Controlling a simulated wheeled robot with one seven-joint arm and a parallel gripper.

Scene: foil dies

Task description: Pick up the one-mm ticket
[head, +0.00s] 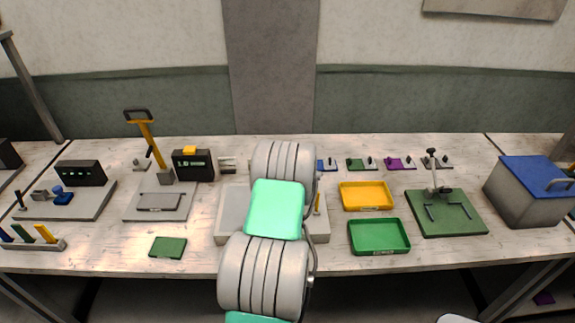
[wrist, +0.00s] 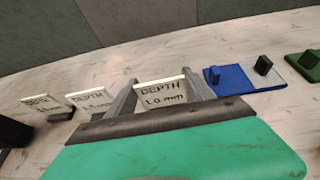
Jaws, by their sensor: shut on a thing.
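The one-mm ticket (wrist: 162,93) is a small white card reading "DEPTH 1.0 mm". In the wrist view it stands upright between the two grey fingers of my gripper (wrist: 160,90), which is shut on it. Two similar white tickets stand to its left: one nearer ticket (wrist: 89,98) and one farther left (wrist: 42,104), whose lettering is hard to read. In the head view my arm hides my gripper and the one-mm ticket.
A blue die (wrist: 238,78) lies just right of my gripper, with a green die (wrist: 308,62) beyond it. In the head view a yellow tray (head: 366,208), a green tray (head: 379,250) and a green-based fixture (head: 470,222) stand on the right.

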